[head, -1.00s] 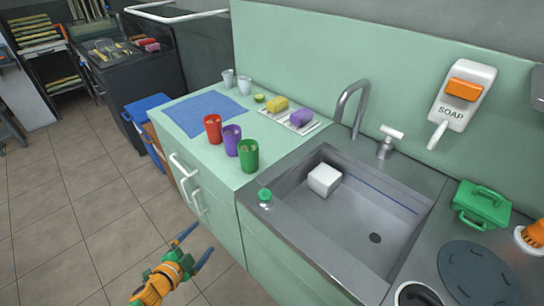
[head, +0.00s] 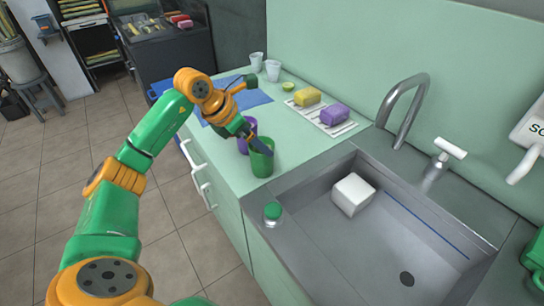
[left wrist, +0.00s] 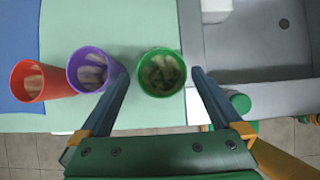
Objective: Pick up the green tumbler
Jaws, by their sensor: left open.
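The green tumbler (head: 262,162) stands upright on the pale green counter, close to the sink's left rim. In the left wrist view, the tumbler (left wrist: 162,72) lies ahead, between the two fingers, with brownish pieces inside. My left gripper (head: 258,143) is open at the tumbler, its dark blue fingers partly covering it in the head view. Gaps show between fingers and cup in the wrist view; I cannot tell the exact height. My right gripper is not in view.
A purple tumbler (left wrist: 92,68) stands just beside the left finger, with a red tumbler (left wrist: 38,82) beyond it. The sink (head: 385,235) holds a white block (head: 352,193). A green-capped bottle (head: 273,213) stands on its near rim. Sponges (head: 322,112) lie behind.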

